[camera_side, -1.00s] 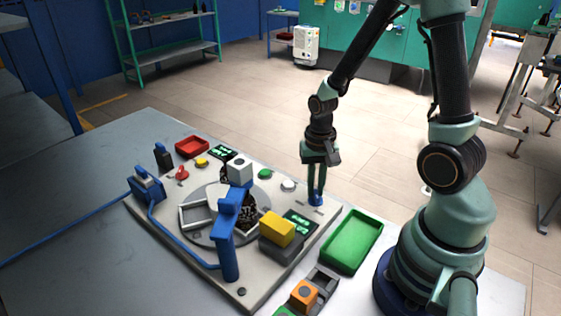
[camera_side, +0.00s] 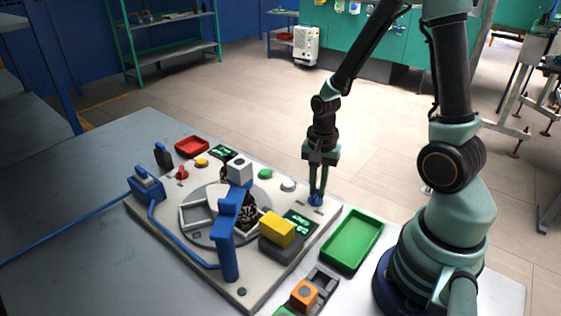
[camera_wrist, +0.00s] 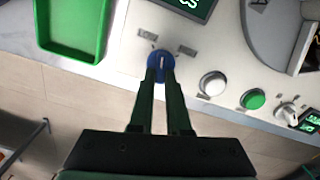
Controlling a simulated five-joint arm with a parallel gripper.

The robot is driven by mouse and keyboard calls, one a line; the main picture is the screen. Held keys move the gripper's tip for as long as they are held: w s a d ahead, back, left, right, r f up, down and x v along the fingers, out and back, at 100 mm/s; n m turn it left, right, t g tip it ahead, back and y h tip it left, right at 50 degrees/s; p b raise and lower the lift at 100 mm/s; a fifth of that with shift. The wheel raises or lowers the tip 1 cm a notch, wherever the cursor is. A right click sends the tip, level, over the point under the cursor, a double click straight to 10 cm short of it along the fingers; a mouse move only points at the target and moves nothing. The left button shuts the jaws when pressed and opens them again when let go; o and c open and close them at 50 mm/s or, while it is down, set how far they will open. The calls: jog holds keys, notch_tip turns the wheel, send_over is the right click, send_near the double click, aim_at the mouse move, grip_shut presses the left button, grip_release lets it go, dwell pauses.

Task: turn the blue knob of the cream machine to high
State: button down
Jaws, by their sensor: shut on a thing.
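The cream machine (camera_side: 180,246) is a flat panel on the table with a turntable and several controls. Its blue knob (camera_wrist: 160,63) sits near the panel's edge, and it also shows in the side view (camera_side: 316,200). In the wrist view a pale pointer line on the knob runs roughly up and down the picture. Small grey labels lie around the knob; one at its upper left seems to read LOW, the others are too small to read. My gripper (camera_wrist: 160,76) points down and is shut on the blue knob, its fingertips covering the knob's near part.
A green tray (camera_side: 352,243) lies beside the machine. A white button (camera_wrist: 212,84) and a green button (camera_wrist: 253,99) are right of the knob in the wrist view. A blue post (camera_side: 229,245), a yellow block (camera_side: 277,229) and a red tray (camera_side: 192,147) stand around the panel.

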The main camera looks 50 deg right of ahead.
jog(key=m, duration=0.6)
jog(key=shift+s+m, duration=0.3)
jog(key=m, duration=0.5)
jog(key=shift+s+a, duration=0.15)
jog(key=shift+s, duration=0.05)
jog(key=shift+m, duration=0.4)
jog(key=c, duration=0.9)
grip_release()
notch_tip(320, 180, up, 12)
jog(key=shift+r, duration=0.1)
